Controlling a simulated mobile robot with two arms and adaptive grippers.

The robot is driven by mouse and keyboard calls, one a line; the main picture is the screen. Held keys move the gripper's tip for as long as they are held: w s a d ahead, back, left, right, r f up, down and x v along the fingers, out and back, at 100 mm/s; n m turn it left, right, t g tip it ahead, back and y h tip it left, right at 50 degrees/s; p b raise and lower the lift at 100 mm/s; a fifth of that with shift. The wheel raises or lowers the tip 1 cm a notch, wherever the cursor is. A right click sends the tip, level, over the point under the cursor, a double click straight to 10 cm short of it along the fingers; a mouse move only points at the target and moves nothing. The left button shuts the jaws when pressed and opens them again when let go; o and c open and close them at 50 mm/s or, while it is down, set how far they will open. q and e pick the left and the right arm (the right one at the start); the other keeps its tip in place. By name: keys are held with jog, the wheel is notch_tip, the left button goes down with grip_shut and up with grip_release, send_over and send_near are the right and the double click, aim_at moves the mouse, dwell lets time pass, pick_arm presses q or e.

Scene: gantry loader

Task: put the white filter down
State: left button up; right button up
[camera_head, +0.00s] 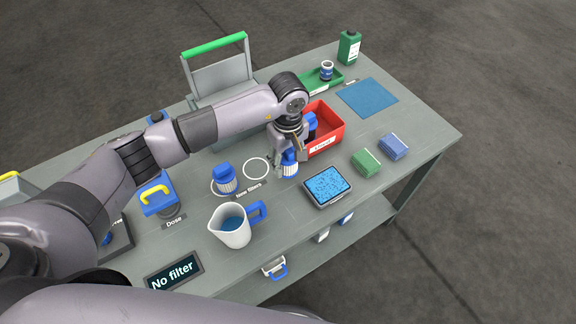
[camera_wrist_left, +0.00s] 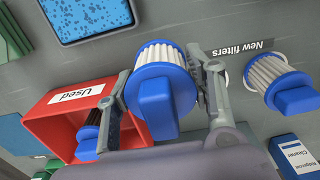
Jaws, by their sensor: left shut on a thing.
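My left gripper (camera_head: 287,150) is shut on the white filter (camera_head: 289,169), a pleated white cylinder with a blue cap. The left wrist view shows the filter (camera_wrist_left: 160,58) between both fingers, its blue cap towards the camera. It is over the bench between the red bin and an empty white ring (camera_head: 256,168); I cannot tell whether it touches the bench. A second white filter (camera_head: 226,186) stands in the other ring by the "New filters" label (camera_head: 249,190). It also shows in the left wrist view (camera_wrist_left: 272,72). My right gripper is not in view.
The red "Used" bin (camera_head: 334,136) holds a dark filter with a blue cap (camera_wrist_left: 90,137). A tray of blue granules (camera_head: 327,184), a white jug (camera_head: 231,229) and green and blue boxes (camera_head: 366,162) stand nearby. A screen (camera_head: 173,270) reads "No filter".

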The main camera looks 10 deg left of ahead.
aim_at(288, 169)
pick_arm(q)
jog(key=shift+f, duration=2.05)
jog(key=shift+f, duration=0.2)
jog(key=o, duration=1.2)
jog(key=shift+r, duration=0.15)
